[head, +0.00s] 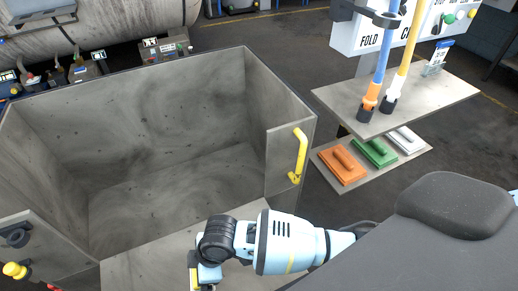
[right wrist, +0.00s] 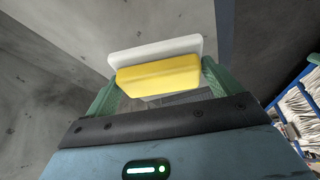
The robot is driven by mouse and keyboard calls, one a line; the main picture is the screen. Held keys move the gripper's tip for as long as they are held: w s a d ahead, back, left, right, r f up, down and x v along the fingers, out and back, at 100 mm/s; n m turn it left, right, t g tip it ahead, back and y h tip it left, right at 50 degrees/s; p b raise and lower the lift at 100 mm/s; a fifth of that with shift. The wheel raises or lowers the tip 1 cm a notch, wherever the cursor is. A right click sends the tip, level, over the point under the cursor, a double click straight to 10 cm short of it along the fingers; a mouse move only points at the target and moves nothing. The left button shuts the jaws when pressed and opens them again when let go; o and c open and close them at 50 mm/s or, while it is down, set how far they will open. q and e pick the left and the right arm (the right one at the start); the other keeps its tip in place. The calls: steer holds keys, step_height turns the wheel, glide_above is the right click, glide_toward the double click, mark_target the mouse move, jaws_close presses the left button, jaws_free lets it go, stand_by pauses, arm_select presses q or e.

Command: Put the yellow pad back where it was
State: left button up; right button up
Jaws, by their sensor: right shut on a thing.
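The yellow pad (right wrist: 158,75) has a pale backing plate (right wrist: 155,52) and sits between the green fingers of my right gripper (right wrist: 160,88) in the right wrist view. The gripper is shut on it. In the head view my right gripper (head: 204,279) is at the bottom, over the front part of the grey tub, with a yellow edge of the pad (head: 193,278) just showing. The lower shelf (head: 325,160) at the right holds an orange pad (head: 342,166), a green pad (head: 375,152) and a white pad (head: 405,140) in a row. My left gripper is not in view.
The large grey tub (head: 75,130) fills the left, with a yellow handle (head: 300,153) on its right front panel. An upper shelf (head: 430,105) overhangs the back of the lower one and carries blue- and yellow-handled tools (head: 402,62). Dark floor lies between tub and shelves.

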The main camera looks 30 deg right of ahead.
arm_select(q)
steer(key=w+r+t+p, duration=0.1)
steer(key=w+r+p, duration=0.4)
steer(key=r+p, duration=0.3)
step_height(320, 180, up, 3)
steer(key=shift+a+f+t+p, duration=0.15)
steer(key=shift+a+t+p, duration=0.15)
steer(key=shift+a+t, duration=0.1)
arm_select(e)
steer(key=s+d+r+m+t+h, duration=0.1)
steer(key=s+d+r+m+h, duration=0.1)
steer(key=s+d+r+m, duration=0.2)
steer(key=s+d+r+m+t+h, duration=0.2)
steer(key=s+d+r+m, duration=0.2)
steer(key=d+r+m, duration=0.6)
steer(key=d+r, duration=0.6)
steer(key=shift+d, duration=0.25)
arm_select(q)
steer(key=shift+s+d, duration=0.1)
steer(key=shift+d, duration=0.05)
arm_select(e)
steer(key=shift+d, duration=0.1)
